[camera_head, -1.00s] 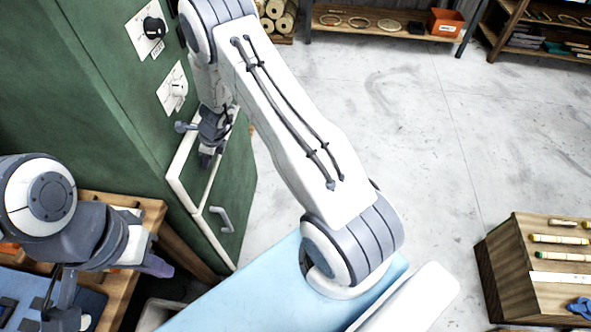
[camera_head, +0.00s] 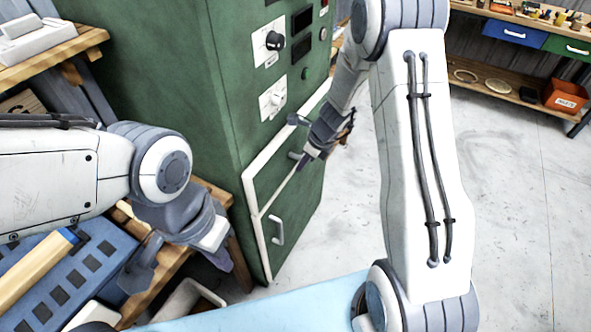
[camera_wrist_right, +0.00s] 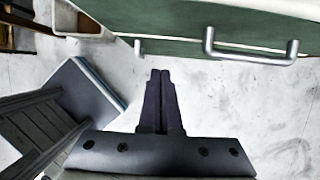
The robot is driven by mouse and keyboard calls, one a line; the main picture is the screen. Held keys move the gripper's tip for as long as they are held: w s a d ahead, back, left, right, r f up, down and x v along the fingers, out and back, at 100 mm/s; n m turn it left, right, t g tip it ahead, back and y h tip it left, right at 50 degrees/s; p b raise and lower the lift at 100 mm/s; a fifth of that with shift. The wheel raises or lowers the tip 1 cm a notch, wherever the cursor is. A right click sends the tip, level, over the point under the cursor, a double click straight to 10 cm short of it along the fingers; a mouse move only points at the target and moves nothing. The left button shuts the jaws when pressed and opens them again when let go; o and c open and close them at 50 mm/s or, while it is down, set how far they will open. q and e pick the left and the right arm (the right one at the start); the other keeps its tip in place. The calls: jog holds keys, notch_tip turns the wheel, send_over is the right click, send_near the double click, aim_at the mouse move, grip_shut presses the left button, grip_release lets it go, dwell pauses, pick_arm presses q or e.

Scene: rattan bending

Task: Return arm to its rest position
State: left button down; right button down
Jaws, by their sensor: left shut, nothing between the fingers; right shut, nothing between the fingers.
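The green cabinet (camera_head: 225,150) with dials stands close to both arms. The blue slotted rack (camera_head: 85,262) lies on the wooden bench at left. A light blue surface (camera_head: 260,305) is at the bottom. Shelves (camera_head: 500,85) stand at the back right; the floor between is clear.

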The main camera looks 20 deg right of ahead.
jog(key=s+a+r+n+g, duration=0.2)
jog(key=s+a+r+n, duration=1)
jog(key=a+n, duration=0.25)
jog(key=s+d+r+n+h, duration=0.1)
jog(key=s+r+n, duration=0.1)
jog(key=s+n, duration=0.7)
jog(key=s+d+r+n+g+h, duration=0.1)
jog(key=s+r+n, duration=0.2)
jog(key=s+n, duration=0.6)
jog(key=shift+s+r+n, duration=0.25)
jog(key=shift+r+n, duration=0.1)
jog(key=shift+n, duration=0.5)
